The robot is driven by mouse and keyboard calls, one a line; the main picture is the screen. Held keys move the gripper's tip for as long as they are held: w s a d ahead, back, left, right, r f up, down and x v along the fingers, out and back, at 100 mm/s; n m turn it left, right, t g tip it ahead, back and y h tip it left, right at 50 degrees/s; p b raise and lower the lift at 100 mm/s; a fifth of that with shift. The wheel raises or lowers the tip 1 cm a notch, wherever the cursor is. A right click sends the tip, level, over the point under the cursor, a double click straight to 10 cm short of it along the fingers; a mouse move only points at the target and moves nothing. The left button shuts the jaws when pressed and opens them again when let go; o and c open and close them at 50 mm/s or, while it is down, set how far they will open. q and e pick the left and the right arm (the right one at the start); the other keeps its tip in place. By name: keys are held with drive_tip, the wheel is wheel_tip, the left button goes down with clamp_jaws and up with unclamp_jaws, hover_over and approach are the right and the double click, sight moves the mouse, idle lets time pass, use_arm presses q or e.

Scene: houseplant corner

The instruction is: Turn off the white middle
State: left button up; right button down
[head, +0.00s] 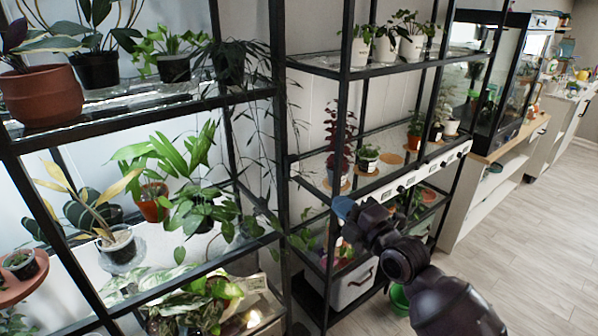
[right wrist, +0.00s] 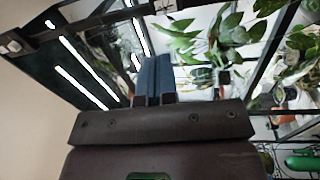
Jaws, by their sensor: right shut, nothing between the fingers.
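A long white strip (head: 426,172) with several small dark switches or sockets runs along the front edge of the middle shelf of the right rack in the head view. I cannot tell which switch is the white middle one, or whether it is on. My right gripper (head: 344,207) is in front of the rack, by the near left end of the strip, with its blue fingertips together and empty. The shut blue fingers also show in the right wrist view (right wrist: 152,80), pointing toward shelves with plants and bright light bars. My left gripper is out of view.
Black-framed racks (head: 279,120) hold many potted plants. A white bin (head: 352,284) and a green pot (head: 399,298) are low behind my right arm. A wooden-topped cabinet (head: 508,138) stands beyond. The floor (head: 535,235) at right is clear.

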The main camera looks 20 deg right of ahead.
sight(297, 167)
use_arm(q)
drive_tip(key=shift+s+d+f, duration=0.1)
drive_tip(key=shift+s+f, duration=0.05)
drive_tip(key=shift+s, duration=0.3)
use_arm(e)
drive_tip(key=shift+n, duration=0.3)
drive_tip(key=p+x, duration=0.1)
drive_tip(key=x, duration=1.2)
drive_tip(key=shift+p, duration=0.3)
drive_tip(key=shift+w+a+r, duration=0.1)
drive_tip(key=shift+w+a, duration=0.05)
drive_tip(key=shift+w, duration=0.25)
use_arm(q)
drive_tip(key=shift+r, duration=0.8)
use_arm(e)
drive_tip(key=shift+w, duration=0.1)
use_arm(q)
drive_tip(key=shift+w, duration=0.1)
